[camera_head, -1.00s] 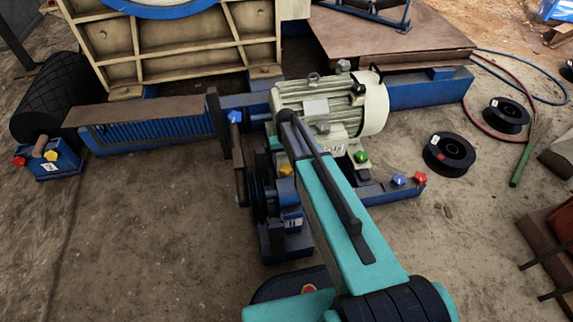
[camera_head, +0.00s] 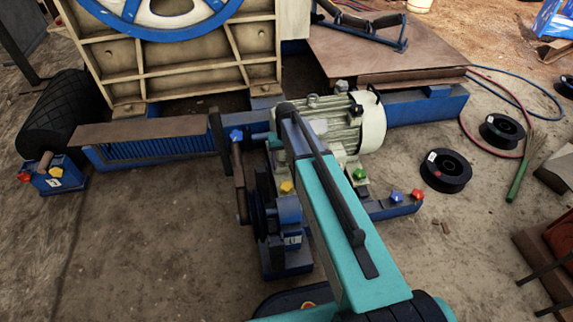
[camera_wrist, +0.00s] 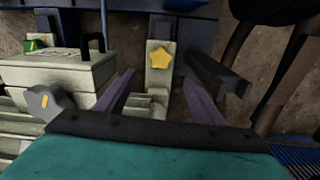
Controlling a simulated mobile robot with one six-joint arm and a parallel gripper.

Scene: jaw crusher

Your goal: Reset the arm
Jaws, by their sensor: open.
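My teal arm (camera_head: 340,225) reaches forward over the blue machine frame, beside the cream electric motor (camera_head: 325,125). My gripper (camera_wrist: 160,88) shows in the wrist view as two dark, spread fingers with nothing held between them. A yellow star-shaped knob (camera_wrist: 160,58) on a pale block lies beyond the fingertips, seen through the gap; I cannot tell whether a finger touches the block. A yellow knob also shows in the head view (camera_head: 286,187). The gripper itself is hidden in the head view.
A green knob (camera_head: 359,174), a blue knob (camera_head: 396,196) and a red knob (camera_head: 417,195) sit right of the arm. A crusher body with a blue wheel (camera_head: 215,15) stands behind. Black spools (camera_head: 446,170) lie at right. The ground at lower left is clear.

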